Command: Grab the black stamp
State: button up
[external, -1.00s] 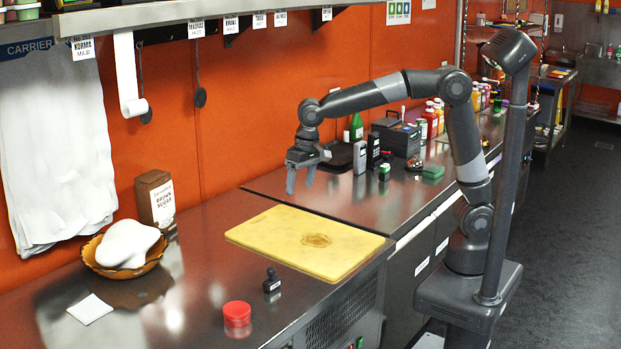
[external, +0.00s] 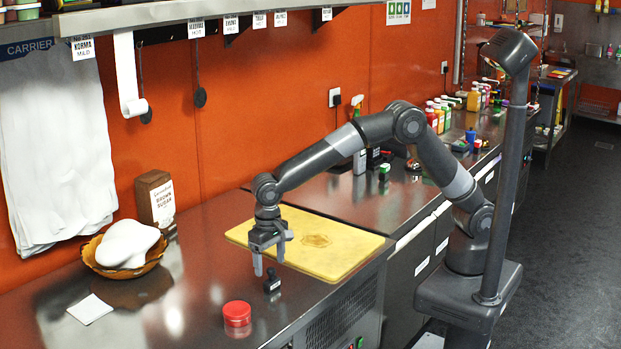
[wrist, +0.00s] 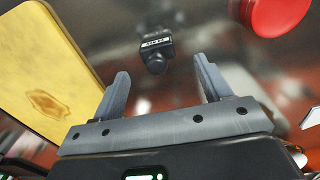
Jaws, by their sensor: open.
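My gripper (external: 268,270) points down above the counter, close to the stamp. In the wrist view my gripper (wrist: 164,82) is open, its two fingers apart with nothing between them. The stamp lies beyond the fingertips there, roughly between their lines.
A yellow cutting board (external: 345,258) lies behind and right of the stamp. A red round tin (external: 237,314) stands to the front left. A white paper square (external: 89,309) and a bowl (external: 97,262) are further left. The counter between stamp and bowl is clear.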

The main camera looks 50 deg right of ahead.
aim_at(271, 268)
jog(key=f, duration=0.5)
jog(key=shift+d+f, duration=0.2)
jog(key=shift+f, duration=0.1)
jog(key=shift+c, duration=0.2)
jog(key=c, duration=1)
